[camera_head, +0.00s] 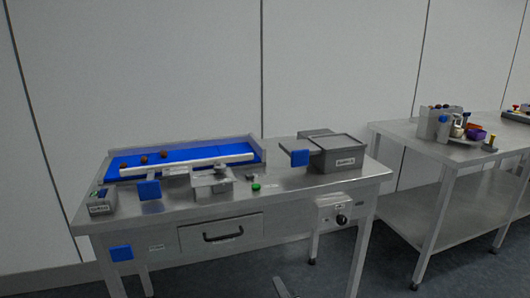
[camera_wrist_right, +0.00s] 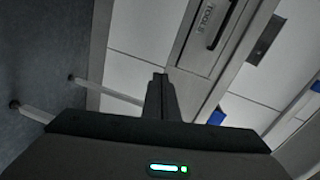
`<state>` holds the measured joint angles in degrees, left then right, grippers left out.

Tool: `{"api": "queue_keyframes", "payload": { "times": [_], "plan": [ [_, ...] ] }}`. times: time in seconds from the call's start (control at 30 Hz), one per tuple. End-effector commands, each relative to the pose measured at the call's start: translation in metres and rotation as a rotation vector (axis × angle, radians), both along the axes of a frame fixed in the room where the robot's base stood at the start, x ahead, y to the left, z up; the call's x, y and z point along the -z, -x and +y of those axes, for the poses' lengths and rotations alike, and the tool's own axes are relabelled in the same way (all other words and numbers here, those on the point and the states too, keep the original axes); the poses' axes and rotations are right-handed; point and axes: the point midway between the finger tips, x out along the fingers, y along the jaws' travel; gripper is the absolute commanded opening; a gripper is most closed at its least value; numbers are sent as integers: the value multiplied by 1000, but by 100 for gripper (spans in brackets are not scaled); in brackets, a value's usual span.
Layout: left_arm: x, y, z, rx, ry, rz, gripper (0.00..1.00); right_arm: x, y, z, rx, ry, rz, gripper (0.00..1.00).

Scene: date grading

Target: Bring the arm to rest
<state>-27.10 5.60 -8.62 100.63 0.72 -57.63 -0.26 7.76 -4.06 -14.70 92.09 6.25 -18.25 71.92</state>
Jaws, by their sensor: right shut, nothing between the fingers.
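My right gripper (camera_wrist_right: 160,77) shows in the right wrist view with its two dark fingers together and nothing between them. Beyond the fingers are the bench front and its drawer (camera_wrist_right: 196,55), with a dark handle. The fingers appear clear of the bench. In the head view, a slim grey piece shows low at the bottom edge in front of the bench; I cannot tell whether it is my gripper's tip. My left gripper is in neither view.
The steel bench (camera_head: 302,185) carries a blue belt (camera_head: 190,156) with several dark dates and a grey lidded box (camera_head: 337,152). A second steel table (camera_head: 410,137) with small items stands at the right. Open floor (camera_head: 390,268) lies between them.

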Motion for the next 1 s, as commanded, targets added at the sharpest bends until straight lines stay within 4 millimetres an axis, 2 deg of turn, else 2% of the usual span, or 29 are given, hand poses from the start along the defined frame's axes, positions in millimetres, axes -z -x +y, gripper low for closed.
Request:
{"api": "queue_keyframes", "payload": {
  "times": [0.03,0.17,0.27,0.37,0.5,0.57,0.7,0.8,0.9,1.0],
  "plan": [
    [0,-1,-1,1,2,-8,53,24,12,-6,-4,65,32,0],
    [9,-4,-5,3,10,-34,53,90,47,-21,-36,266,104,0],
    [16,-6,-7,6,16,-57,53,141,82,-35,-79,427,163,0],
    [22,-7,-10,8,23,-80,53,189,122,-50,-136,579,220,0],
    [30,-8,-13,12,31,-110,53,249,185,-72,-241,782,295,0],
    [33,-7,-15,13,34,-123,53,271,214,-81,-293,863,324,0],
    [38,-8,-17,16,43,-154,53,318,287,-104,-431,1041,386,0],
    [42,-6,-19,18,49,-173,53,344,336,-119,-534,1149,419,0],
    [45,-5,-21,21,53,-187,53,362,379,-132,-625,1231,443,0],
    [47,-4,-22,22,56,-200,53,374,408,-141,-693,1286,457,0]
  ]
}}
